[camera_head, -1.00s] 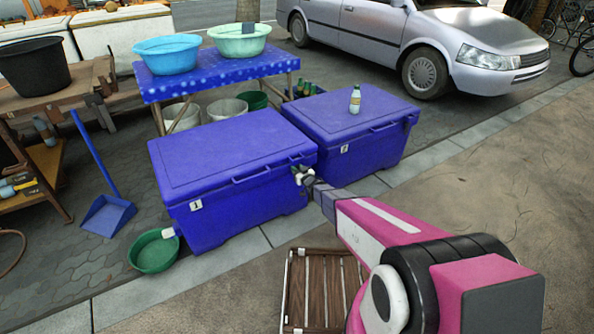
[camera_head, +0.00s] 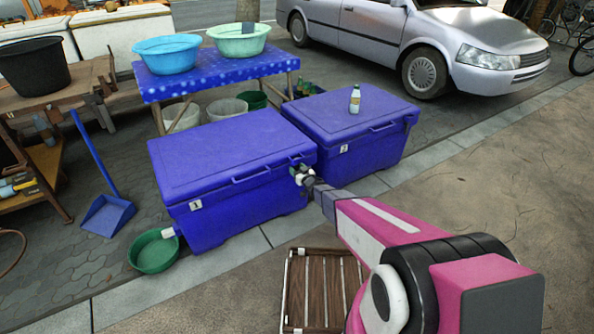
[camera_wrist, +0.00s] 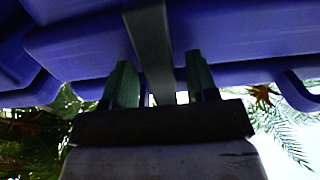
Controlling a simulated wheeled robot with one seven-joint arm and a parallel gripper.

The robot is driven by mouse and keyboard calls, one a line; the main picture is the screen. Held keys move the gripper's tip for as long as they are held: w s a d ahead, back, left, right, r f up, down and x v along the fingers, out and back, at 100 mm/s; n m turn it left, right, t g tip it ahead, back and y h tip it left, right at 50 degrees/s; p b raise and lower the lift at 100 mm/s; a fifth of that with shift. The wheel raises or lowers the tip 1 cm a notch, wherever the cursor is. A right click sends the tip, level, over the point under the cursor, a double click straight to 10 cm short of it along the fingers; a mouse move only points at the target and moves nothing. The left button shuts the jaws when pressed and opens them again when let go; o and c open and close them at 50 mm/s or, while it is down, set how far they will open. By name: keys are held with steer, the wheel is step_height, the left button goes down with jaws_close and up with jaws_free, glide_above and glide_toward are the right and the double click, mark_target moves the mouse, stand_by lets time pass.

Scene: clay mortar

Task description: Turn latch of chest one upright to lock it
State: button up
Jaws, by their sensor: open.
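Chest one (camera_head: 235,215) is the blue chest at the left, with its lid shut and a white "1" label (camera_head: 195,204) on its front. My gripper (camera_head: 302,172) is at the right end of its front, just below the lid edge. In the wrist view my gripper (camera_wrist: 161,82) is open, with its two greenish fingers apart near the chest's blue underside and lid edge. A dark grey strip (camera_wrist: 152,45), seemingly the latch, runs between the fingers; I cannot tell whether they touch it. In the head view my gripper hides the latch.
Chest two (camera_head: 365,150) stands close at the right with a bottle (camera_head: 355,98) on its lid. A green bowl (camera_head: 153,252) lies by chest one's left front corner. A slatted wooden stool (camera_head: 322,290) stands in front. The pavement at the right is clear.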

steer(key=v, duration=1)
steer(key=shift+s, duration=0.2)
steer(key=shift+d, duration=0.15)
steer(key=s+d+r+m+g+h, duration=0.25)
steer(key=d+r+h, duration=0.2)
steer(key=d, duration=0.25)
steer(key=s+d+r+m+g+h, duration=0.2)
steer(key=d+r+m+h, duration=0.15)
steer(key=d+h, duration=0.3)
steer(key=s+d+r+g, duration=0.1)
steer(key=s+r+g, duration=0.2)
steer(key=s, duration=0.4)
steer(key=s+d+r+g, duration=0.2)
steer(key=s+r+g, duration=0.1)
steer(key=s, duration=0.4)
steer(key=s+d+r+m+g+y, duration=0.1)
steer(key=s+r+g, duration=0.2)
steer(key=s, duration=0.4)
steer(key=shift+d+g, duration=0.25)
steer(key=shift+g, duration=0.5)
steer(key=shift+s+r, duration=0.1)
steer(key=shift+s, duration=0.05)
